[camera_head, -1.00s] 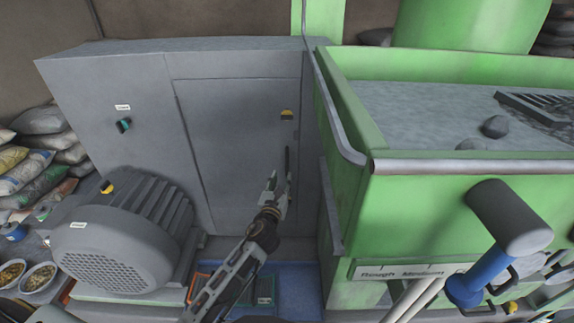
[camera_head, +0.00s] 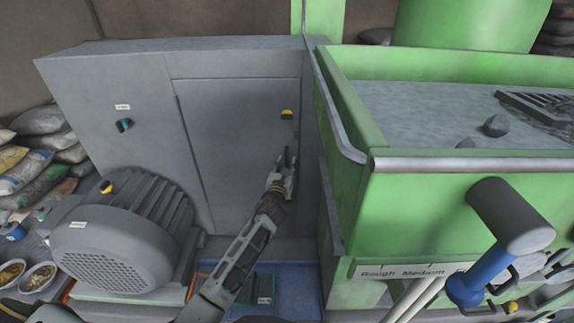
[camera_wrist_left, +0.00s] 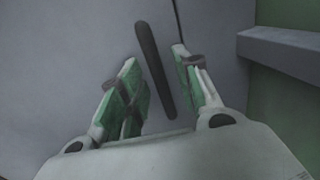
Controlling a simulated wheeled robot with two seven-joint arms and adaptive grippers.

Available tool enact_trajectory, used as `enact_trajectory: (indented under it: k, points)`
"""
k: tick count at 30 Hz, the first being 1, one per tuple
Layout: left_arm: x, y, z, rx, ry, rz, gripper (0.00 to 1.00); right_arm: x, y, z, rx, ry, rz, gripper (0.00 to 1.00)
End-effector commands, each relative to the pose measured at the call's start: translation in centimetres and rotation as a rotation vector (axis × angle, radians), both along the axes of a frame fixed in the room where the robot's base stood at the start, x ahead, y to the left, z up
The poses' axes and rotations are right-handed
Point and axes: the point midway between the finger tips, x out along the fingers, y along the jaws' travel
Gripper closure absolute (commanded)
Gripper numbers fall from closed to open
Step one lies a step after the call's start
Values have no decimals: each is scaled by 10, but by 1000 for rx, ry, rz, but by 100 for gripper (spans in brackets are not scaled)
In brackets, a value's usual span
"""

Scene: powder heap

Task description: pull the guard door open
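The guard door (camera_head: 235,140) is a flat grey panel in the front of a grey cabinet, and it looks closed. Its dark upright bar handle (camera_wrist_left: 155,68) lies between the two fingers of my left gripper (camera_wrist_left: 160,85) in the left wrist view. The fingers are open, with a gap on both sides of the handle. In the head view my left gripper (camera_head: 285,165) is at the door's right side, over the handle, which it partly hides. My right gripper is not in view.
A large grey motor (camera_head: 125,235) stands in front of the cabinet at the left. A green machine (camera_head: 440,210) with a grey-filled top stands close at the right. A blue tray (camera_head: 295,285) lies below. Bags (camera_head: 40,150) are stacked at far left.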

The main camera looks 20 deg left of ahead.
Motion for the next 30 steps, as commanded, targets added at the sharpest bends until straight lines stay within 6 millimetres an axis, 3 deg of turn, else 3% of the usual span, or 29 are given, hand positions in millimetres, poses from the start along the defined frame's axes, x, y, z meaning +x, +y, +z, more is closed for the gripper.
enact_trajectory:
  k: [17,24,30]
  points:
    - [11,1,0,0,1,0,67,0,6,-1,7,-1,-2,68]
    - [11,1,0,0,1,0,98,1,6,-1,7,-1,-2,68]
    - [11,1,0,0,1,0,100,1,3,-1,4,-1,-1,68]
